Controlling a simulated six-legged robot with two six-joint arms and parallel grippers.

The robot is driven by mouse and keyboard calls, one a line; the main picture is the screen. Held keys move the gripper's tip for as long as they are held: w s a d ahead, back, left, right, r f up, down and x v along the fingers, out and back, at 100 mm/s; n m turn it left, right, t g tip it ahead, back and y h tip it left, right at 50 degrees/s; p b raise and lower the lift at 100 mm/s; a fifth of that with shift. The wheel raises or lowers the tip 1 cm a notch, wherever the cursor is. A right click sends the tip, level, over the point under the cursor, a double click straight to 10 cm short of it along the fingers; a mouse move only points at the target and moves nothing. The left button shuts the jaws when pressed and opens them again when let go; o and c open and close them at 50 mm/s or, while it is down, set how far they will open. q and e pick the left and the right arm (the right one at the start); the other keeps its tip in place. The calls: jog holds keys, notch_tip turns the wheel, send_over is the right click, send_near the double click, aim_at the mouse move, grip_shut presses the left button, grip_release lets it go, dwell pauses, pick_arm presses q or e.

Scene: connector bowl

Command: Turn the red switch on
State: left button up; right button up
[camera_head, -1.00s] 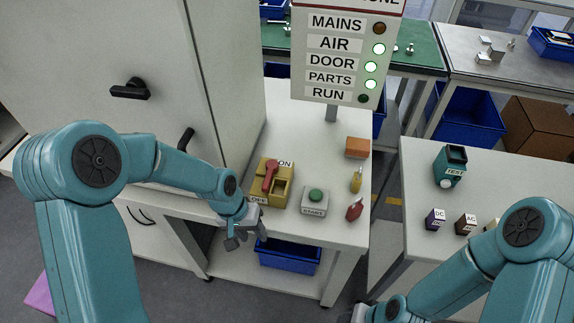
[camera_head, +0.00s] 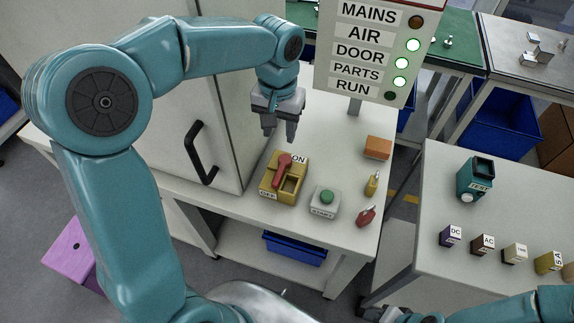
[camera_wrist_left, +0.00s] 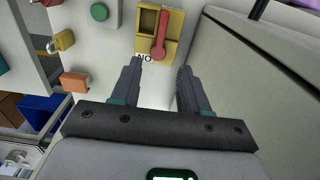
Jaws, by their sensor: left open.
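The red switch (camera_head: 282,168) is a red lever on a yellow box (camera_head: 292,188) on the white bench. The box has an ON label (camera_head: 299,158) at its far side and an OFF label (camera_head: 267,195) at its near side. The lever's rounded end lies toward ON; it also shows in the left wrist view (camera_wrist_left: 160,45). My left gripper (camera_head: 279,137) is open and empty, pointing down above and beyond the box's ON side. In the left wrist view its fingers (camera_wrist_left: 159,67) are apart from the lever. My right gripper (camera_head: 405,315) shows only partly at the bottom edge.
A green START button (camera_head: 325,200), red and yellow padlocks (camera_head: 366,216) and an orange block (camera_head: 377,148) sit right of the switch. A cabinet with a black handle (camera_head: 198,155) stands left. The sign's MAINS lamp (camera_head: 416,22) is dark; AIR, DOOR and PARTS are lit green; RUN is dark.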

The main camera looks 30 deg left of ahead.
aim_at(279, 173)
pick_arm(q)
jog(key=f, duration=1.5)
jog(key=shift+s+a+p, duration=0.2)
jog(key=shift+p, duration=0.15)
jog(key=shift+w+f, duration=0.1)
jog(key=shift+f, duration=0.2)
jog(key=shift+s, duration=0.25)
jog(key=shift+w+f, duration=0.1)
jog(key=shift+w, duration=0.05)
grip_shut()
